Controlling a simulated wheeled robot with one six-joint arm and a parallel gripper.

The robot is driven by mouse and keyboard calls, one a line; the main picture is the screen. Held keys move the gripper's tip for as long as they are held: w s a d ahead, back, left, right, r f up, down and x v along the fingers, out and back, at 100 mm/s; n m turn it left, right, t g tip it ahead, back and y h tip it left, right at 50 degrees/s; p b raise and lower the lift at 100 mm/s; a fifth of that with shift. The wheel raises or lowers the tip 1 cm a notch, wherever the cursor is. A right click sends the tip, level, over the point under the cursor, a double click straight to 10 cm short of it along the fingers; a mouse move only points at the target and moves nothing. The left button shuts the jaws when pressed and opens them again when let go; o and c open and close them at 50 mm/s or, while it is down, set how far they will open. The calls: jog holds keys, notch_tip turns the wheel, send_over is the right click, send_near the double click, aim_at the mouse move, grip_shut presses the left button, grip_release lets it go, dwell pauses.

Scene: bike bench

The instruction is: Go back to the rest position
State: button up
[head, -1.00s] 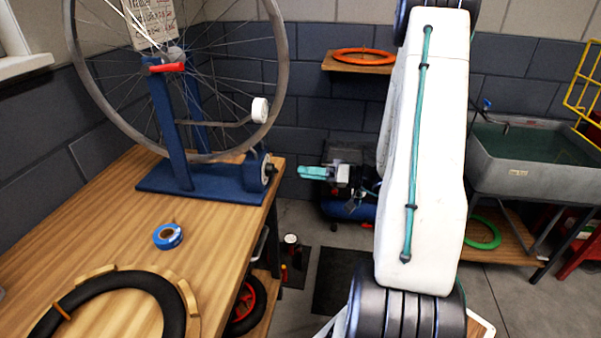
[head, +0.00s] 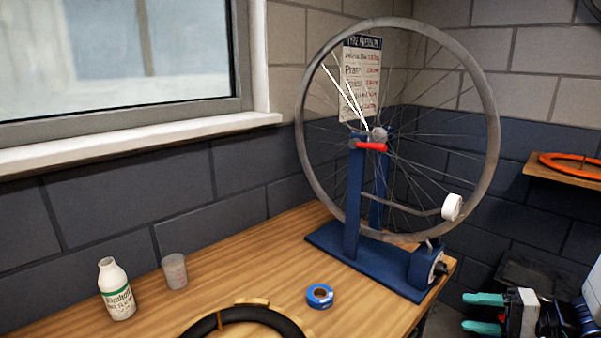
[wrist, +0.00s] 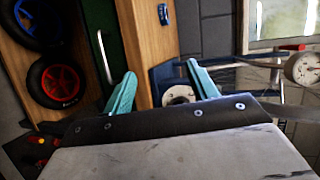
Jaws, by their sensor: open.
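My gripper (head: 484,313) shows at the lower right of the head view, its teal fingers apart and nothing between them. It is right of the bench's right end, clear of the wheel stand. In the wrist view the two teal fingers (wrist: 160,95) are spread wide and empty, with the bench edge and part of the blue stand (wrist: 168,78) beyond them. Most of my arm is outside the head view.
The wooden bench (head: 225,262) holds a blue truing stand (head: 352,210) with a spoked wheel (head: 487,160), blue tape (head: 320,296), a black tyre (head: 262,318), a white bottle (head: 116,290) and a grey cup (head: 175,271). An orange ring (head: 570,163) lies on a wall shelf.

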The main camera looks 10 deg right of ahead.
jog(key=s+a+r+n+g+h, duration=0.6)
jog(key=s+a+r+h, duration=0.7)
jog(key=s+a+r, duration=0.2)
notch_tip(320, 180, up, 2)
jog(key=shift+s+a+r+g, duration=0.25)
jog(key=shift+s+a+g, duration=0.05)
